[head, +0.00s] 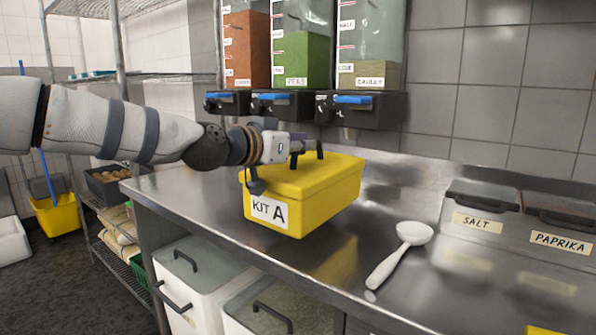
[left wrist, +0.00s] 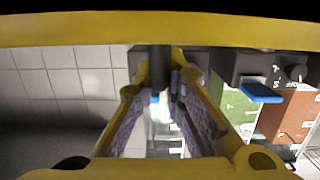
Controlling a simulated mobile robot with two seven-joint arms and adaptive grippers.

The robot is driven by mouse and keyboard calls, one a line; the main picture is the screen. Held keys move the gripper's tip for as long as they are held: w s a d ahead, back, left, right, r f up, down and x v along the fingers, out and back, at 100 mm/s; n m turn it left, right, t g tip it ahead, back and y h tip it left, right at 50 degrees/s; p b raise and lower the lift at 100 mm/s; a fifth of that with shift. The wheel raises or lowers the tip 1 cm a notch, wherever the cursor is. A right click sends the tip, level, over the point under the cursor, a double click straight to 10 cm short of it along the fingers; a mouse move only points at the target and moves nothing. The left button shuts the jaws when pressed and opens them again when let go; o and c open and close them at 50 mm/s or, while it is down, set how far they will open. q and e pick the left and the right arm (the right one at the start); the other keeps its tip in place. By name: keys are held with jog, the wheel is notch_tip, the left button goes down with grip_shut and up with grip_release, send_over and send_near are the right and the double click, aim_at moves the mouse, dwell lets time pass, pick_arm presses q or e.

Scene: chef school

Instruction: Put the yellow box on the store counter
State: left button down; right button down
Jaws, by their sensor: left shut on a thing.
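The yellow box (head: 315,195) has a lid, a dark top handle and a "KIT A" label. It is over the steel store counter (head: 205,210), roughly upright. A yellow reflection shows on the steel below it; I cannot tell if its base touches or hangs just above. My left gripper (head: 290,158) is shut on the box's handle at the lid. In the left wrist view the dark handle (left wrist: 160,66) shows between the finger pads, and a yellow band crosses the top. My right gripper is not in view.
A white scoop (head: 402,252) lies on the counter right of the box. Salt (head: 480,213) and paprika (head: 562,230) containers stand at the right. Wall dispensers (head: 330,108) hang behind the box. White lidded bins (head: 200,285) stand below. The counter left of the box is clear.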

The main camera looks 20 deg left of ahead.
aim_at(300, 164)
pick_arm(q)
jog(key=shift+w+a+f, duration=0.3)
jog(key=shift+a+f, duration=0.15)
jog(key=shift+f, duration=0.05)
jog(key=shift+w+a+f+b, duration=0.15)
jog(key=shift+f+b, duration=0.2)
jog(key=shift+f, duration=1.25)
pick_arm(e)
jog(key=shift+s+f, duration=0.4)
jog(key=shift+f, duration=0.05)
pick_arm(q)
jog(key=shift+f, duration=0.2)
jog(key=c, duration=1.7)
grip_release()
jog(key=shift+f, duration=0.1)
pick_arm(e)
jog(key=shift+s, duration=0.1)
